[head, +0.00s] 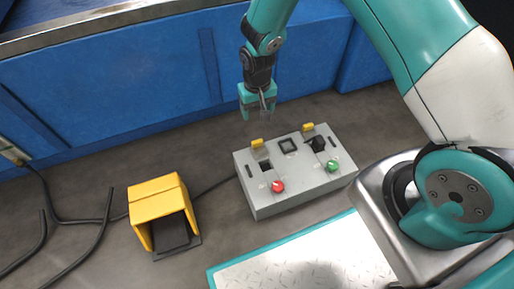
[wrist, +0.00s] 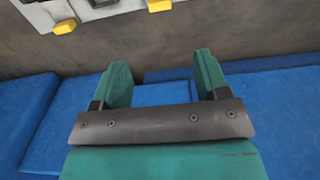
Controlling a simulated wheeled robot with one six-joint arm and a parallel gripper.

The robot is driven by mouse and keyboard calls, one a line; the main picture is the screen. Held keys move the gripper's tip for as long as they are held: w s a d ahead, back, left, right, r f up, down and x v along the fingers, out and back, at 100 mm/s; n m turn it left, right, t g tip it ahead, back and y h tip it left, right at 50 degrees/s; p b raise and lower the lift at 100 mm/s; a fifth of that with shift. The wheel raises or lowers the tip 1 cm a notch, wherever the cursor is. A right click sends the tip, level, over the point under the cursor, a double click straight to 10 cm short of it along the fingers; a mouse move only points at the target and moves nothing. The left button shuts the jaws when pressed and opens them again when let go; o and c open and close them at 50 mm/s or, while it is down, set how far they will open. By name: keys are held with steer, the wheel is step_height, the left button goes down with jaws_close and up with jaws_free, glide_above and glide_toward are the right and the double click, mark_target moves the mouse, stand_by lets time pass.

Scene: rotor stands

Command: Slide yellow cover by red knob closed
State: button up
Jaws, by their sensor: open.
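A grey control box (head: 301,186) stands on the floor in the head view. A red knob (head: 278,187) is at its front left and a green knob (head: 333,166) at its front right. A yellow cover (head: 257,143) stands at the back edge behind a dark opening, on the red knob's side. A second yellow cover (head: 308,127) is on the green knob's side. In the wrist view, yellow pieces (wrist: 65,26) show at the top edge. My gripper (head: 258,108) is open and empty, above and behind the box. Its two fingers (wrist: 162,82) are apart.
A yellow foot pedal housing (head: 160,207) stands left of the box, with black cables (head: 75,216) beyond it. A blue cabinet (head: 130,82) runs along the back. My base fills the right side.

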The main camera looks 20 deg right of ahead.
mark_target(257, 141)
step_height(257, 141, down, 17)
steer(key=b, duration=0.8)
steer(key=shift+r+b, duration=0.1)
steer(key=shift+b, duration=0.25)
